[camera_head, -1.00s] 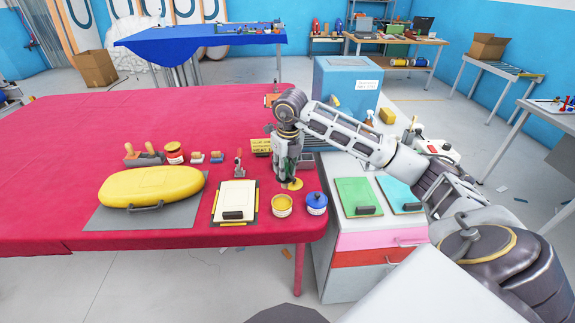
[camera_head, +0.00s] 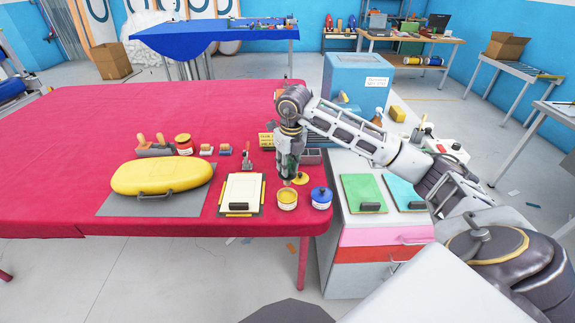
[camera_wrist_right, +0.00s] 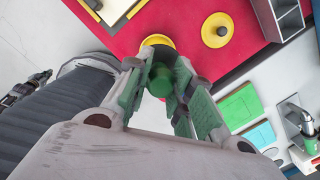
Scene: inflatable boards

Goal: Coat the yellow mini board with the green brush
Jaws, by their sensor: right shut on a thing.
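The yellow mini board (camera_head: 162,177) lies flat on a grey mat (camera_head: 186,205) at the left of the red table. My right gripper (camera_head: 289,174) points down above the open yellow pot (camera_head: 287,202), right of the board. In the right wrist view, my right gripper (camera_wrist_right: 165,95) is shut on the green brush (camera_wrist_right: 160,80), seen from its handle end. The yellow pot (camera_wrist_right: 152,40) shows just beyond the brush there. The brush's lower end is hidden, so I cannot tell whether it touches the paint.
A yellow lid (camera_head: 301,179) lies beside the pot, and a blue-lidded jar (camera_head: 321,198) stands to its right. A white panel (camera_head: 241,191) lies between the mini board and pot. A blue box (camera_head: 357,88) stands behind. The table's back left is clear.

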